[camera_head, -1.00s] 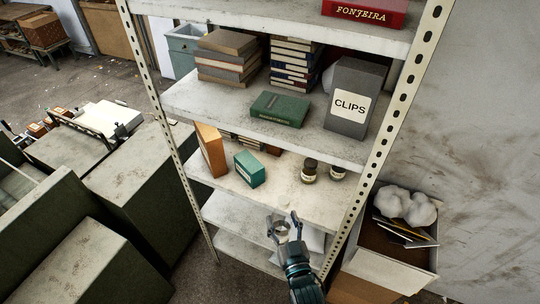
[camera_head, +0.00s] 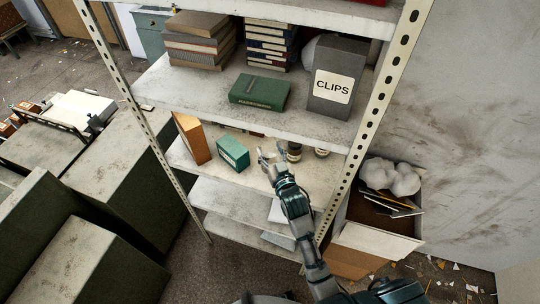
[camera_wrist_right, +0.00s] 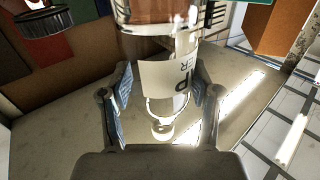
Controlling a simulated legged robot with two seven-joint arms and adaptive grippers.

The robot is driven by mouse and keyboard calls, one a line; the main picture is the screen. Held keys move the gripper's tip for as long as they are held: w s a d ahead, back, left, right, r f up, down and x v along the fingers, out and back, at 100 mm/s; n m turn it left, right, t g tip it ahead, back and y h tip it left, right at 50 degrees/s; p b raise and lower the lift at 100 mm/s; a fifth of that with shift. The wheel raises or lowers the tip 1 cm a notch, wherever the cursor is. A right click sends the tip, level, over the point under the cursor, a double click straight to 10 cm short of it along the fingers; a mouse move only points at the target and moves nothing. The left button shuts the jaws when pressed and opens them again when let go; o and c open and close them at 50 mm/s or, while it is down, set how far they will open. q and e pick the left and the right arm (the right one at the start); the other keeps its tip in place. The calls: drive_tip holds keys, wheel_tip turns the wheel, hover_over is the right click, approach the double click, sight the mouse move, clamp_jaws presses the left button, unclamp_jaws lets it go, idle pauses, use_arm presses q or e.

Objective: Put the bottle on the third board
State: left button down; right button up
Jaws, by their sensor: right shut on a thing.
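My right gripper (camera_head: 269,157) is at the shelf board (camera_head: 300,185) that carries the jars, just left of them. In the right wrist view its fingers (camera_wrist_right: 160,105) are shut on a bottle (camera_wrist_right: 160,75) with a cream label. The bottle has a brown upper part and a clear, shiny lower part. In the head view the bottle is hard to make out between the fingers. I cannot tell whether its base touches the board. My left gripper is not in view.
Two dark-lidded jars (camera_head: 294,153) stand just right of the gripper. A teal box (camera_head: 233,153) and an orange binder (camera_head: 192,138) stand to the left. The board above (camera_head: 220,115) holds books and a grey CLIPS box (camera_head: 336,80). A slotted upright (camera_head: 372,125) stands at right.

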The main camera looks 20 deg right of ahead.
sight(272, 163)
wheel_tip(272, 163, down, 3)
drive_tip(key=shift+s+a+f, duration=0.1)
drive_tip(key=shift+s, duration=0.05)
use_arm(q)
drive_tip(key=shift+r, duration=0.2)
use_arm(e)
drive_tip(key=shift+f, duration=0.2)
drive_tip(key=o, duration=1.3)
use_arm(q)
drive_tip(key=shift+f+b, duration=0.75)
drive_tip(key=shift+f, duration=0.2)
use_arm(e)
drive_tip(key=s, duration=1.2)
drive_tip(key=shift+d, duration=0.45)
